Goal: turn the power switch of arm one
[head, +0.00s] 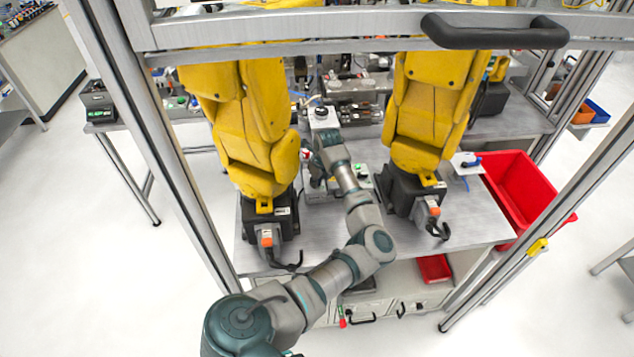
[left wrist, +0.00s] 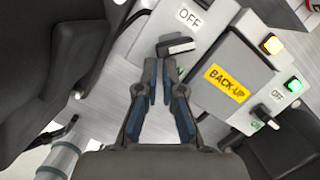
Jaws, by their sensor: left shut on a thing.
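In the left wrist view a black-and-white switch knob (left wrist: 176,46) sits on a grey panel beside an "OFF" label (left wrist: 188,18). My left gripper (left wrist: 160,66) is shut on the switch knob, its fingertips close together at the near side of it. The exact contact is partly hidden by the fingers. In the head view my left gripper (head: 317,180) is low between the two yellow arms, and its fingers and the switch are too small to make out. A second knob (left wrist: 269,111) with its own "OFF" label is at the right. My right gripper is out of view.
Yellow arms (head: 245,125) and (head: 430,105) flank my arm. A frame bar with a black handle (head: 495,31) crosses above. A red bin (head: 520,190) stands right.

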